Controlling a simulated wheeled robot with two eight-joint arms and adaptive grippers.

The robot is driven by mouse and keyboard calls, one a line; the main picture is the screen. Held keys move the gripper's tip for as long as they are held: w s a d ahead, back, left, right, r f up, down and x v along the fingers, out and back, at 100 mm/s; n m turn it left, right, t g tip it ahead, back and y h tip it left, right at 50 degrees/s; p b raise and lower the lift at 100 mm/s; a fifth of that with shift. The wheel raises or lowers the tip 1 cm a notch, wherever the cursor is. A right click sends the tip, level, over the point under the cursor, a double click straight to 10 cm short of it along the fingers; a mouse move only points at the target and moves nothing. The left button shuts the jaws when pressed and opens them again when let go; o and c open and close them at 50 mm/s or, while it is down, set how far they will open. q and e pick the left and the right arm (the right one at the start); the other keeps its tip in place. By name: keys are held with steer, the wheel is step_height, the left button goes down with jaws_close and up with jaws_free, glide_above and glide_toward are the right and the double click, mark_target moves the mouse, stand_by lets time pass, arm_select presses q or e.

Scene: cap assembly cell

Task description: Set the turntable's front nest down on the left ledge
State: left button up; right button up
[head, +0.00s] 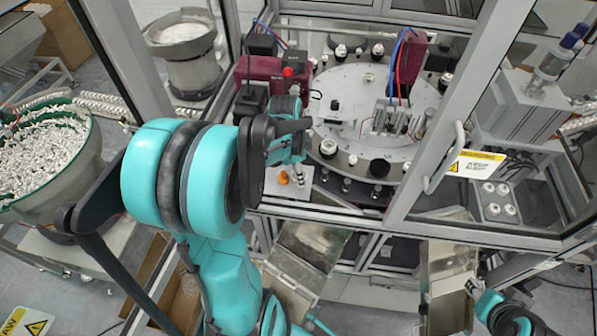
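The turntable (345,85) is a pale grey disc inside the framed cell, with a dark outer ring carrying several small nests. A dark round nest (379,168) sits on the ring's front edge. My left arm reaches in and ends in the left gripper (299,178), low at the turntable's front left, apart from that nest. Its fingers are small and partly covered by the arm, so I cannot tell whether they are open or hold anything. A pale ledge (273,205) lies beneath it, with an orange knob (283,178) beside the gripper.
A grey door frame with a handle (444,158) and warning label (474,163) stands right of the turntable. A maroon block (262,75) stands behind the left gripper. Metal chutes (310,245) slope below the cell front. A green-rimmed bowl of small parts (45,150) is at far left.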

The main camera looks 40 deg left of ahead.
mark_target(294, 178)
arm_select(q)
steer(key=shift+d+f, duration=0.1)
steer(key=shift+f, duration=0.1)
steer(key=o, duration=1.2)
steer(key=shift+c, duration=0.2)
steer(key=shift+r, duration=0.1)
step_height(294, 178, up, 12)
steer(key=s+p, duration=0.1)
steer(key=s+d+f+n+t, duration=0.1)
steer(key=s+d+n+t, duration=0.1)
steer(key=d, duration=0.6)
steer(key=s+d+n+t, duration=0.2)
steer(key=d+n+t, duration=0.2)
steer(key=d, duration=0.5)
steer(key=shift+s+f+n+y, duration=0.35)
steer(key=shift+f+n+y, duration=0.05)
steer(key=shift+n, duration=0.5)
